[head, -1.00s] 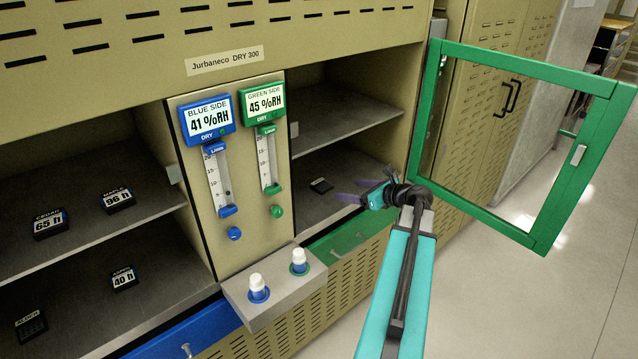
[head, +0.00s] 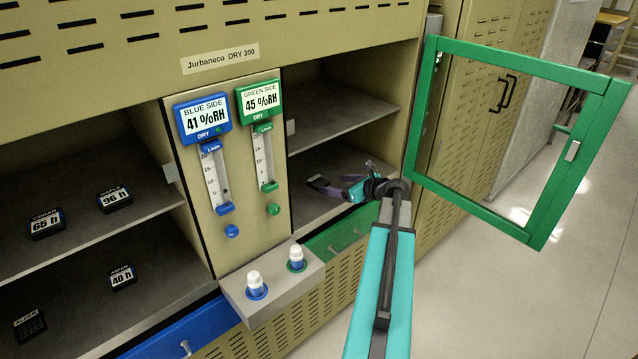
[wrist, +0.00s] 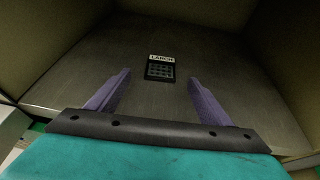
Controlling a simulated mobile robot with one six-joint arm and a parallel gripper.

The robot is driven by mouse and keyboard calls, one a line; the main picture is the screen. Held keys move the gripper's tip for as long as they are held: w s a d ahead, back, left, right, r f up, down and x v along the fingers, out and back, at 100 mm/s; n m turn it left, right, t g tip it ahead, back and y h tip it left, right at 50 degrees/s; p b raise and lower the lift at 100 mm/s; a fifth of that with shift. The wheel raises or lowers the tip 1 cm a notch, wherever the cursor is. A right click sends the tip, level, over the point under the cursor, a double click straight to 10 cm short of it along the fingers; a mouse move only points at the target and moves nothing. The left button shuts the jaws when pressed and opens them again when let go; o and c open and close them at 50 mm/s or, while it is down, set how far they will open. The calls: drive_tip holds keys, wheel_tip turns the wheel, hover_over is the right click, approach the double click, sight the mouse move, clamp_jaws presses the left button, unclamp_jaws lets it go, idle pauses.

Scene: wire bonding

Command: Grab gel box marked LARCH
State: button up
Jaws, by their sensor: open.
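The gel box marked LARCH (wrist: 160,68) is a small dark box with a white label, lying on the lower shelf of the green side. My gripper (head: 333,192) reaches into the green-side compartment from the right. In the wrist view my gripper (wrist: 158,92) has its two purple fingers wide apart and empty. The box lies ahead of the fingertips, between their lines and apart from them.
The green-framed door (head: 425,110) stands open to the right of my arm. An upper shelf (head: 340,108) lies above the gripper. Blue-side boxes CEDAR (head: 47,224), MAPLE (head: 115,197), ASPEN (head: 122,277) and ALDER (head: 30,325) lie left. A ledge (head: 285,292) with two white-capped knobs juts out in front.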

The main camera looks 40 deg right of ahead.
sight(319, 180)
drive_tip(key=shift+x, duration=1.45)
drive_tip(key=shift+p+x, duration=0.7)
drive_tip(key=shift+x, duration=1.2)
drive_tip(key=shift+w+d+f, duration=0.1)
drive_tip(key=shift+w+f, duration=0.1)
drive_tip(key=shift+w, duration=0.5)
drive_tip(key=c, duration=1.1)
drive_tip(key=shift+r, duration=0.1)
